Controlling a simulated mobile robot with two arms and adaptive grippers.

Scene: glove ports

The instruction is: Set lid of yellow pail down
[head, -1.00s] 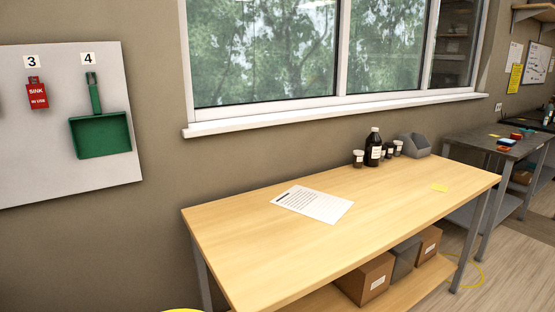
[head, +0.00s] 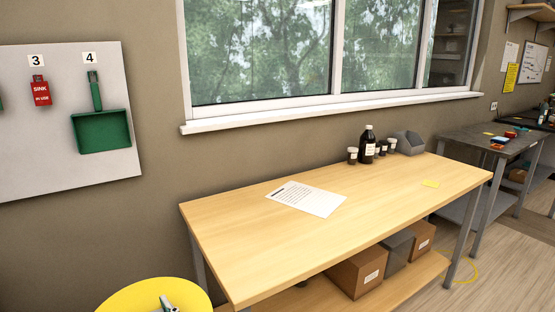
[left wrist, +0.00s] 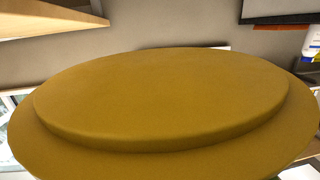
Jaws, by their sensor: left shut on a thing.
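The yellow lid (head: 125,297) is a round disc at the bottom edge of the head view, left of the wooden table's near corner. My left gripper (head: 168,304) is shut on it at the middle of its top; only a small grey part of the gripper shows. In the left wrist view the lid (left wrist: 160,100) fills most of the picture as a stepped yellow disc and hides the fingers. The pail itself is not in view. My right gripper is not in view.
The wooden table (head: 250,250) has a wide clear top at its left and front. A paper sheet (head: 306,198) lies near its middle. A dark bottle (head: 367,146), small jars and a grey holder (head: 408,143) stand at the back. Boxes (head: 355,273) sit on the shelf below.

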